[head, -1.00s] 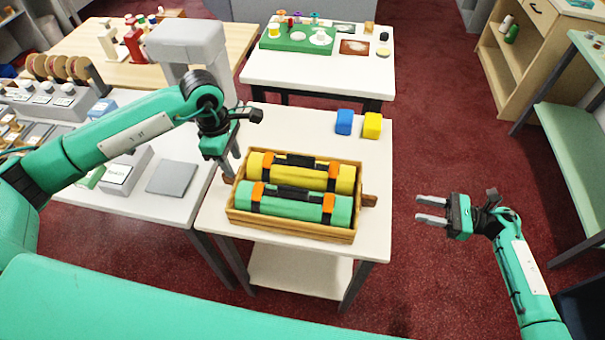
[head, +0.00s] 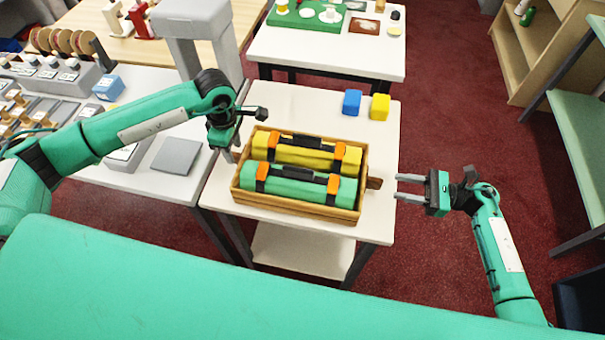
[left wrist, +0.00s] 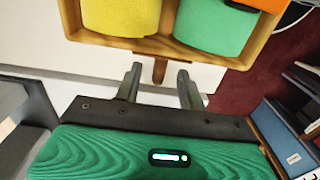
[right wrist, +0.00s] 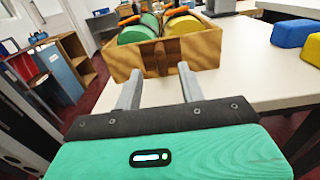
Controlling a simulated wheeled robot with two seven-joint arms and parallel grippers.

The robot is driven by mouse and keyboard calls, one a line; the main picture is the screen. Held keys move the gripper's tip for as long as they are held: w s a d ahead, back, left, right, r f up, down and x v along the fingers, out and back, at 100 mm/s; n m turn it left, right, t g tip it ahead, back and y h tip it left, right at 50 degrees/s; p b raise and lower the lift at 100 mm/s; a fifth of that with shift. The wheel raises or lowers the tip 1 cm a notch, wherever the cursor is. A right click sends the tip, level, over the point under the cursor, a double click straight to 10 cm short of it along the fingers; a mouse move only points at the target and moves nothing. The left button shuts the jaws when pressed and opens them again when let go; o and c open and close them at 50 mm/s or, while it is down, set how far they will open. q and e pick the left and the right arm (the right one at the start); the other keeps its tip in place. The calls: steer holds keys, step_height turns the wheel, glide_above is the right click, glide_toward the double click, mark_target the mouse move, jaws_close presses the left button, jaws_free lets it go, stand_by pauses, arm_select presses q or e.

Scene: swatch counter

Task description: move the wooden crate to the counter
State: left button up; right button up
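The wooden crate (head: 297,208) stands on a small white table (head: 280,105) and holds a yellow roll (head: 300,152) and a green roll (head: 300,192) with black and orange straps. My left gripper (head: 236,152) is at the crate's left end. In the left wrist view its open fingers stand either side of the crate's wooden handle (left wrist: 160,70), with gaps on both sides. My right gripper (head: 398,187) is open and empty, just right of the crate's right handle (head: 374,183). The right wrist view shows that crate end (right wrist: 170,58) ahead of the fingers, apart from them.
A blue block (head: 352,102) and a yellow block (head: 380,106) lie behind the crate. A white counter (head: 180,185) with sample boxes and a grey pad adjoins at left. A grey stand (head: 190,35) rises behind my left arm. Another white table (head: 320,55) stands at the back.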

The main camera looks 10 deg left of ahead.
mark_target(237, 161)
arm_select(q)
step_height(237, 161, down, 6)
steer(key=shift+f, duration=0.15)
arm_select(e)
steer(key=a, duration=0.6)
steer(key=shift+a, duration=0.1)
arm_select(q)
jaws_close()
arm_select(e)
jaws_close()
